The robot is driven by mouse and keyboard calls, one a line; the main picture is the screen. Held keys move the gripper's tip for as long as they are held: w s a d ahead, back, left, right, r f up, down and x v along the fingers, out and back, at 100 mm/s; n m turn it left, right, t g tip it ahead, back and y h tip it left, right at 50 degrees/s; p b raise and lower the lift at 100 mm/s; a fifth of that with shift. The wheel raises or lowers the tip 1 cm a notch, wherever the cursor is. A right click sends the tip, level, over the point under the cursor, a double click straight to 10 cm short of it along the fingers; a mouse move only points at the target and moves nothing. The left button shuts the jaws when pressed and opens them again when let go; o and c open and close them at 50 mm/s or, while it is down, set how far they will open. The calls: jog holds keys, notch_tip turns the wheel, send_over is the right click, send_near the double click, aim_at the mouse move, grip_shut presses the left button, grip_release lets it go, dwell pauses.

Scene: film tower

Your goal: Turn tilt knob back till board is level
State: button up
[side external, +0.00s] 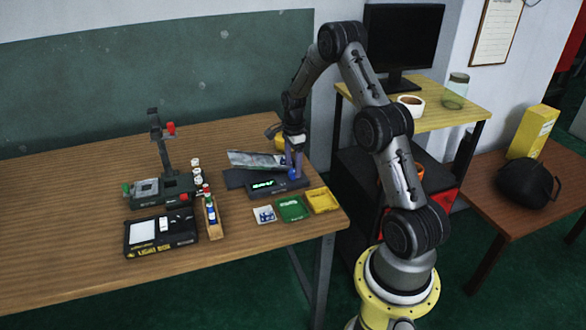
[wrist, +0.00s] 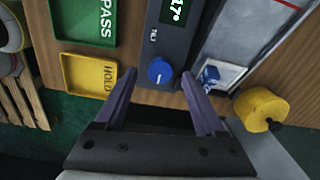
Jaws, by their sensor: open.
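The blue tilt knob (side external: 292,173) sits on the right end of a dark control box (side external: 268,187) with a lit green display. In the wrist view the knob (wrist: 160,70) shows between my two fingertips, with a gap to each finger. My gripper (side external: 294,163) is open, pointing down at the knob. Whether the fingertips reach down around the knob is unclear.
A yellow HOLD tray (wrist: 90,75) and green PASS tray (wrist: 88,20) lie close beside the box. A yellow roll (wrist: 262,108) is close on the other side. A stand (side external: 160,160), light box (side external: 160,233) and wooden rack (side external: 212,220) stand left. The table's front left is clear.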

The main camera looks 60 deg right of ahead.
jog(key=shift+f, duration=0.95)
grip_shut()
